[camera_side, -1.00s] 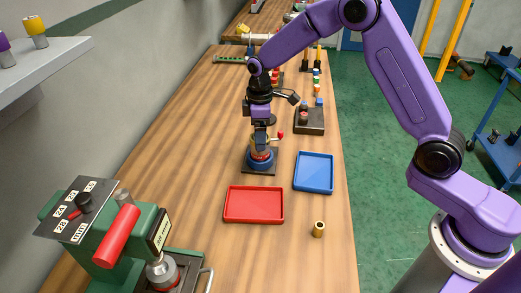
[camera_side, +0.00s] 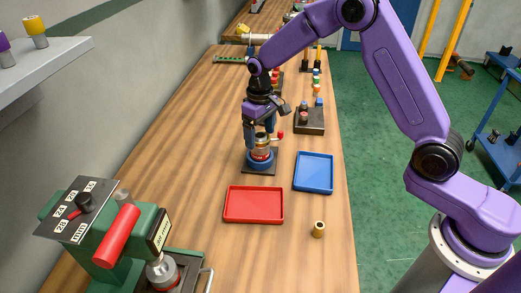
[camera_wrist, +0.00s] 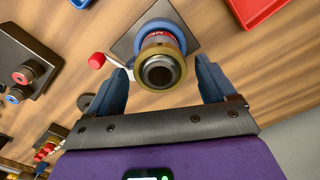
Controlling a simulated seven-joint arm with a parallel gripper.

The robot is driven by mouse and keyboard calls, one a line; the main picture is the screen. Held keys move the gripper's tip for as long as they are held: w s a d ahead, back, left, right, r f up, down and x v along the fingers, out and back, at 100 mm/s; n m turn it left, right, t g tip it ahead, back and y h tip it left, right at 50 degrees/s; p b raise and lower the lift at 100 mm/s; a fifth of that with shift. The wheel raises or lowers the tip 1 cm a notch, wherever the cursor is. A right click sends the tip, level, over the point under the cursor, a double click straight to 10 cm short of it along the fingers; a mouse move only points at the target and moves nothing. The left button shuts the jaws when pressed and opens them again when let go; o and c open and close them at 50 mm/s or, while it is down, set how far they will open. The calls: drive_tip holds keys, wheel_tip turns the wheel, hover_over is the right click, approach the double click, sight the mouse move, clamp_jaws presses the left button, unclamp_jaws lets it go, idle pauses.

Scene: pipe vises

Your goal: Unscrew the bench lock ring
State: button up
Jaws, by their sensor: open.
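The bench fixture is a blue round body (camera_side: 259,163) on a dark square plate, below my gripper. It also shows in the wrist view (camera_wrist: 149,29), with a red band. On top is a gold-coloured ring (camera_wrist: 181,61) around a dark grey hollow centre; I take it as the lock ring. A lever with a red knob (camera_wrist: 96,60) sticks out of the fixture. My gripper (camera_wrist: 161,66) is open, with one blue finger on each side of the ring. Gaps show between the fingers and ring in the wrist view. In the side view my gripper (camera_side: 260,137) points down over the fixture.
A brass cylinder (camera_side: 318,229) stands near the right table edge. A dark block with knobs (camera_side: 309,121) is behind. A green machine (camera_side: 120,235) fills the front left.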

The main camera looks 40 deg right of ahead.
drive_tip(key=c, duration=1.1)
drive_tip(key=n, duration=0.6)
drive_tip(key=shift+n, duration=0.4)
drive_tip(key=n, duration=0.7)
drive_tip(key=shift+n, duration=0.3)
drive_tip(key=n, duration=0.7)
drive_tip(key=shift+n, duration=0.3)
drive_tip(key=n, duration=0.6)
drive_tip(key=shift+n, duration=0.3)
